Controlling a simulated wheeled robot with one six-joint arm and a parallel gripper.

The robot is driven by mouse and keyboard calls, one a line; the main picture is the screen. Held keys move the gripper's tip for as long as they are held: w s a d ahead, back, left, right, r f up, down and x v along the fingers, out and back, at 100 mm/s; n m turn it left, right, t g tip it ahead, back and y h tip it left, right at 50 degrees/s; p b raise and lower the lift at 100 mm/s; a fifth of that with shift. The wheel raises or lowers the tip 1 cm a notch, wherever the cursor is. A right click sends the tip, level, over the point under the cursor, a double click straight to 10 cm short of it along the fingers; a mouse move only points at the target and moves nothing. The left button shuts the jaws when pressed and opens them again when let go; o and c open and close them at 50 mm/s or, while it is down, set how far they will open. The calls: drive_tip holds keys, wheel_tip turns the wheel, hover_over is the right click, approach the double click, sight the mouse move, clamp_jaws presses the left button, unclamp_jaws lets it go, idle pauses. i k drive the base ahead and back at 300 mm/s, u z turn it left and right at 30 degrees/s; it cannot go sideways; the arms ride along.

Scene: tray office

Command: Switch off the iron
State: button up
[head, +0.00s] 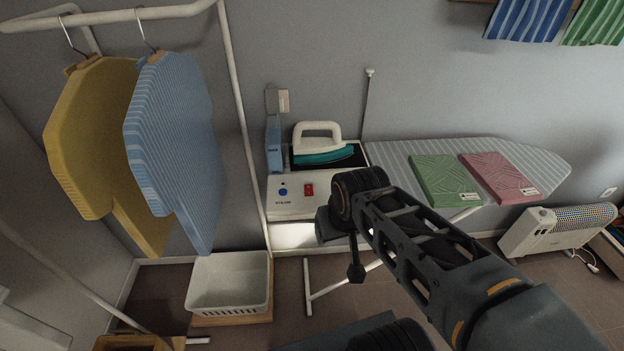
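The iron (322,155) has a white handle and a teal body. It rests on the dark pad of a white steam station at the left end of the ironing board. The station's front panel (294,200) carries a blue round knob (283,191) on the left and a red switch (308,190) to its right. Whether the switch is on or off is too small to tell. My gripper (356,270) hangs below the wrist, right of and below the panel, apart from the switch. Its fingers are too dark and small to show whether they are open.
The striped ironing board (397,158) holds a green folded cloth (443,180) and a pink one (497,177). Shirts hang on a white rail at left, above a white basket (230,284). A white heater (555,230) stands at right. Floor shows below the board.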

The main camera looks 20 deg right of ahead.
sight(308, 188)
drive_tip(key=z, duration=1.2)
drive_tip(key=i, duration=0.35)
drive_tip(key=u, duration=2.3)
